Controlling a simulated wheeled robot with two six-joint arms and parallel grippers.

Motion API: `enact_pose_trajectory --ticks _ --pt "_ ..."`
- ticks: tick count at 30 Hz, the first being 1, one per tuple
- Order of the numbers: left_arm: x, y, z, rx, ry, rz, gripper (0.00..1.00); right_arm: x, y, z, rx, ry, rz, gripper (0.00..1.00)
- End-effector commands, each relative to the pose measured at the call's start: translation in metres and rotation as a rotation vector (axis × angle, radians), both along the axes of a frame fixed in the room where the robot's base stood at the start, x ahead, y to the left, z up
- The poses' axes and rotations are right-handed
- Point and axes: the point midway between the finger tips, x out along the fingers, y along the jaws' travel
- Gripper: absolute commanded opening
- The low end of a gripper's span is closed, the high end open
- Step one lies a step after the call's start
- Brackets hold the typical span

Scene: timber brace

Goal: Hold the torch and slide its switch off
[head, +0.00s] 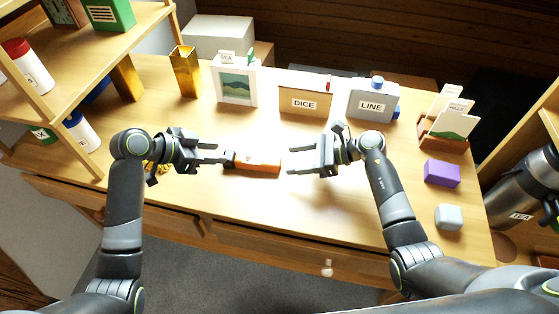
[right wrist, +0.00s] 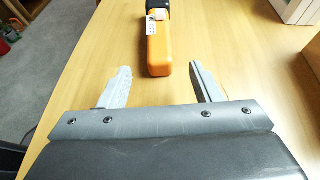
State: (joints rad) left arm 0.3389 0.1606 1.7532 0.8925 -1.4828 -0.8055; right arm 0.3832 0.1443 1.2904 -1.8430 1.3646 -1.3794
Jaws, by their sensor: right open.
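The torch (head: 260,165) has an orange body and a black head. It lies roughly level above or on the desk between my two grippers, head to the left; I cannot tell if it touches the wood. In the right wrist view the torch (right wrist: 158,50) points away, with pale marks near its black end; the switch is too small to make out. My left gripper (head: 220,154) is at the black head; its grip there is unclear. My right gripper (head: 303,160) is open and empty, a short gap off the orange end. Its fingers (right wrist: 160,78) stand either side of the torch's line.
A DICE box (head: 305,104), a LINE box (head: 371,102) and a picture stand (head: 237,87) line the back. Shelves flank the desk. The front middle is clear.

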Motion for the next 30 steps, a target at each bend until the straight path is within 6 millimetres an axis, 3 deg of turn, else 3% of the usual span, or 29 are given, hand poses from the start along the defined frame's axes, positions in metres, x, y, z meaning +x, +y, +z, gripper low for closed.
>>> enact_pose_trajectory --ticks 3,9,22,30 --pt "0.0 0.0 0.0 0.0 0.0 0.0 0.36 0.004 0.021 -0.008 0.003 0.002 0.0 0.58" --pt "0.0 0.0 0.0 0.0 0.0 0.0 0.36 0.01 0.043 -0.018 0.001 0.001 0.0 0.58" --pt "0.0 0.0 0.0 0.0 0.0 0.0 0.36 0.011 0.05 -0.022 0.0 0.0 0.0 0.58" --pt "0.0 0.0 0.0 0.0 0.0 0.0 0.36 0.011 0.05 -0.022 0.0 0.0 -0.001 0.23"
